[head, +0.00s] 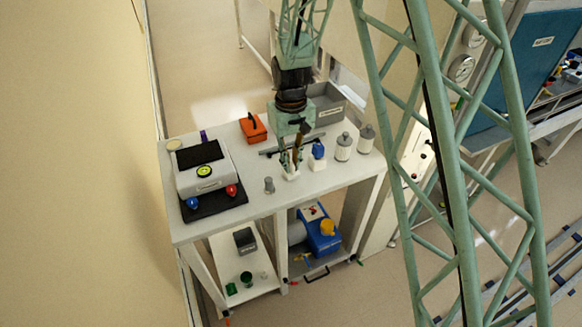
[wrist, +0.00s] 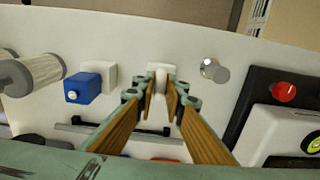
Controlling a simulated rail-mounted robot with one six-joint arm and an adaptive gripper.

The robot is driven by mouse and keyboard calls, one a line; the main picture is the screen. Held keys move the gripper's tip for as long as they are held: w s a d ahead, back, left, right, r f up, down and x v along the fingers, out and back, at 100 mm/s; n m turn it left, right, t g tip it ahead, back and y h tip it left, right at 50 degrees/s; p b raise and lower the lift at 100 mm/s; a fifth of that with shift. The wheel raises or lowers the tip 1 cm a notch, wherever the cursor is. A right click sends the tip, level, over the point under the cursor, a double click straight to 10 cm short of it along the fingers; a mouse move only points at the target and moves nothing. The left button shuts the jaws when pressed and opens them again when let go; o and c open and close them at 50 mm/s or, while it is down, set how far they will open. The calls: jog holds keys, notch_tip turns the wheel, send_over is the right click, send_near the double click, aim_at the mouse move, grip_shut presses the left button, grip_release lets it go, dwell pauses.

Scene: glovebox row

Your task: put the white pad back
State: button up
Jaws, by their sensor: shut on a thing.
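My gripper (head: 291,168) points down over the white table near its front edge. In the wrist view my gripper (wrist: 161,98) has its two wooden-faced fingers closed around a small white piece, which I take for the white pad (wrist: 161,76). In the head view the white pad (head: 291,177) shows just below the fingertips, at or close above the tabletop; I cannot tell if it touches. The fingers hide part of it.
A blue-topped white block (head: 318,152) stands just right of my gripper, with two grey-capped white bottles (head: 343,147) beyond. A small grey cylinder (head: 269,185) stands left. A dark bar (wrist: 100,132) lies behind. An orange box (head: 253,128) and white device (head: 203,178) stand farther left.

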jog(key=shift+f, duration=0.85)
jog(key=shift+f, duration=0.15)
jog(key=o, duration=0.8)
notch_tip(320, 180, up, 12)
jog(key=shift+f, duration=0.2)
jog(key=shift+r, duration=0.35)
jog(key=shift+r, duration=0.1)
dwell(0.7)
